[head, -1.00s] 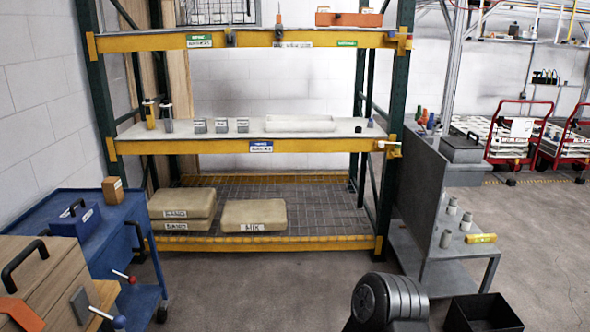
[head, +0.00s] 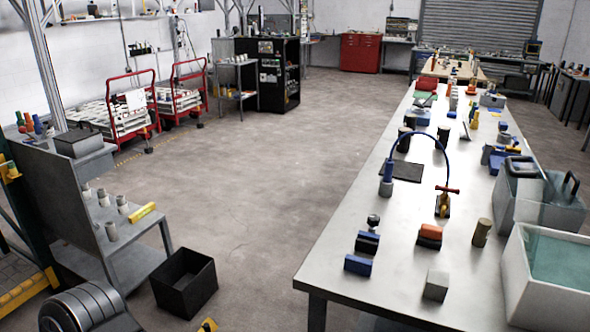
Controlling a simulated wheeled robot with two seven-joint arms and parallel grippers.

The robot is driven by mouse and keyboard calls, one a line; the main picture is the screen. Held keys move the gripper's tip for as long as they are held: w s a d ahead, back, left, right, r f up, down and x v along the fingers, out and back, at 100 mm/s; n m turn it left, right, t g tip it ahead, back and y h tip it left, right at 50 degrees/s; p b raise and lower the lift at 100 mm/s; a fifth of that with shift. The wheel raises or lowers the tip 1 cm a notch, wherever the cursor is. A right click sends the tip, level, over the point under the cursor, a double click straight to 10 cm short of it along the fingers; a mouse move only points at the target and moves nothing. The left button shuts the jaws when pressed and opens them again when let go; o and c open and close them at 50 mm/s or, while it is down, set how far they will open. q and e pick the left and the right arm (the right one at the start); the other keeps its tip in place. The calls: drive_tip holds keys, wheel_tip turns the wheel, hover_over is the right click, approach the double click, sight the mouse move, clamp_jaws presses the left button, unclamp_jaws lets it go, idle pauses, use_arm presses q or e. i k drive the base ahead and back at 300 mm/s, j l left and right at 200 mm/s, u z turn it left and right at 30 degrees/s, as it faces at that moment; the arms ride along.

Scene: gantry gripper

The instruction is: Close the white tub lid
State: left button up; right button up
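A white tub (head: 520,284) stands at the near right end of the long table in the head view, cut off by the right edge. Its top shows a teal surface, and I cannot tell whether that is its inside or a cover. Just behind it is a grey, partly see-through container (head: 508,196) with black handles; a clear panel seems to stand between the two. I cannot tell whether that panel is a lid. Neither of my grippers is in view.
The long table (head: 330,270) carries blocks, cylinders and a blue curved hose. A black bin (head: 184,283) stands on the floor by a grey bench (head: 90,215) at left. Two red carts (head: 128,105) stand farther back. Open floor lies between bench and table.

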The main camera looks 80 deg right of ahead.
sight(508, 160)
drive_tip(key=z, duration=3.9)
